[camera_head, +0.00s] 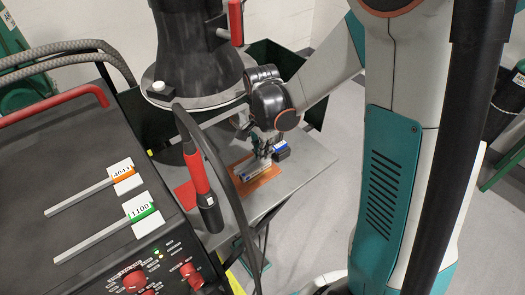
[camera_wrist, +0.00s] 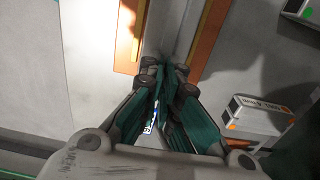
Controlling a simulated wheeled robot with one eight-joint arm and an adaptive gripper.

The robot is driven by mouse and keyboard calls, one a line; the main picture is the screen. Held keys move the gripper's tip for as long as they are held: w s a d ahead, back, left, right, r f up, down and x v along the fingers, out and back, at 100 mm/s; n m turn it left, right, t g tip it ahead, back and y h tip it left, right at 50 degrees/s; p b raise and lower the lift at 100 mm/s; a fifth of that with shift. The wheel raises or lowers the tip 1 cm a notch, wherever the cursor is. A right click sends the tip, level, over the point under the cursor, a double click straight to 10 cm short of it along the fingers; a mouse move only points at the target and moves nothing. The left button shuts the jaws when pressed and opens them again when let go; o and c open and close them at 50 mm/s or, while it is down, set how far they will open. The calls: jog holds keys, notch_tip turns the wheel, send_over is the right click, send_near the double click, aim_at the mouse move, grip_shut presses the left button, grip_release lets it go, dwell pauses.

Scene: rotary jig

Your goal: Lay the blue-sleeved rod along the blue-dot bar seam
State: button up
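My gripper (camera_head: 262,152) is low over the small work table, right at the orange plate (camera_head: 268,178). In the wrist view its teal fingers (camera_wrist: 165,72) are close together. A sliver of blue and white (camera_wrist: 154,112) shows between them, which looks like the sleeve and tag of the blue-sleeved rod; the rest of the rod is mostly hidden by the fingers. A pale metal bar (camera_head: 246,171) lies on the orange plate, below the fingers. The seam and its blue dot cannot be made out. A blue-and-white piece with a dark side (camera_head: 281,147) shows just right of the gripper.
A dark machine top (camera_head: 90,150) at left carries an orange-sleeved rod tagged 4043 (camera_head: 88,193) and a green-sleeved rod tagged 1100 (camera_head: 105,230). A red-and-black torch (camera_head: 200,175) hangs beside the table. A black column (camera_head: 197,55) stands behind. A pale labelled block (camera_wrist: 262,115) is right of my fingers.

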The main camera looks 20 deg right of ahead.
jog(key=o, duration=0.5)
jog(key=shift+c, duration=0.2)
jog(key=shift+r, duration=0.1)
notch_tip(320, 180, up, 12)
jog(key=s+r+n+t, duration=0.2)
jog(key=s+n+t, duration=0.1)
jog(key=s+n, duration=0.4)
jog(key=s+r+n+t, duration=0.3)
jog(key=s+n+t, duration=0.1)
jog(key=s+n, duration=0.3)
jog(key=shift+s+r, duration=0.15)
jog(key=shift+s, duration=0.35)
